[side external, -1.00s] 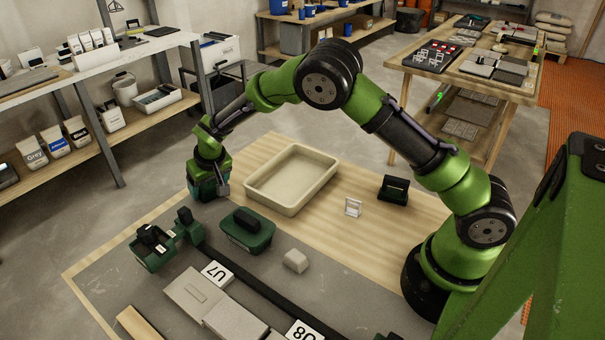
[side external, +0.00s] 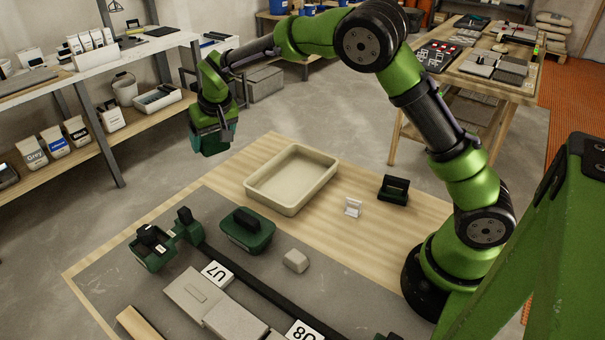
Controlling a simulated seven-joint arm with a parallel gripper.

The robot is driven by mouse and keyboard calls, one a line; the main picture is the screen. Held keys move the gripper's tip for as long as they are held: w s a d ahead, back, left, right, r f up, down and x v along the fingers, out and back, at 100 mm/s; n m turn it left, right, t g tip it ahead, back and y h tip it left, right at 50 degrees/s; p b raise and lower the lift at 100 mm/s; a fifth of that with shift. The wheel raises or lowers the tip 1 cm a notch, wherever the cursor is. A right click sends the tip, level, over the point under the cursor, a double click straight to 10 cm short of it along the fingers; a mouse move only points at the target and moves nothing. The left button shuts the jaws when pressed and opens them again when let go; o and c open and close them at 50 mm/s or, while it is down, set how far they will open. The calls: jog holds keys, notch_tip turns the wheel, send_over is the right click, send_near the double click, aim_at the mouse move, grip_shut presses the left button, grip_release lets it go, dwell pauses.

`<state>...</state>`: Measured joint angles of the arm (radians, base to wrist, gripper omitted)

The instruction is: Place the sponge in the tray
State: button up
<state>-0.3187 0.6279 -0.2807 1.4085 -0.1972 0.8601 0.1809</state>
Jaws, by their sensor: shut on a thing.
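My gripper (side external: 210,129) is in the air beyond the far left edge of the wooden board, shut on a dark teal block (side external: 215,144). The fingers and the block overlap, so the grip is hard to make out. I cannot tell for sure whether this block is the sponge. The tray (side external: 268,197), cream and shallow with raised walls, lies on the board to the right of and below my gripper. Its visible inside is empty. A small pale beige block (side external: 296,260) sits on the grey surface in front of the tray.
A green tool with a black handle (side external: 247,231) stands in front of the tray, with another green device (side external: 155,248) to its left. A small white stand (side external: 353,207) and a black holder (side external: 394,190) are right of the tray. Grey tiles (side external: 198,293) lie in front.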

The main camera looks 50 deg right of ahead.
jog(key=s+d+r+m, duration=0.1)
jog(key=s+d, duration=0.3)
jog(key=d, duration=0.3)
send_over(290, 179)
jog(key=w+a, duration=0.1)
jog(key=shift+g, duration=0.3)
jog(key=f, duration=0.2)
jog(key=s+f, duration=0.1)
jog(key=f, duration=0.2)
jog(key=s+f, duration=0.1)
jog(key=f, duration=0.2)
jog(key=shift+s+d+f, duration=0.2)
jog(key=shift+d, duration=0.05)
jog(key=shift+f+h, duration=0.3)
jog(key=shift+f, duration=1.7)
jog(key=shift+f, duration=0.2)
jog(key=o, duration=1)
jog(key=shift+c, duration=0.2)
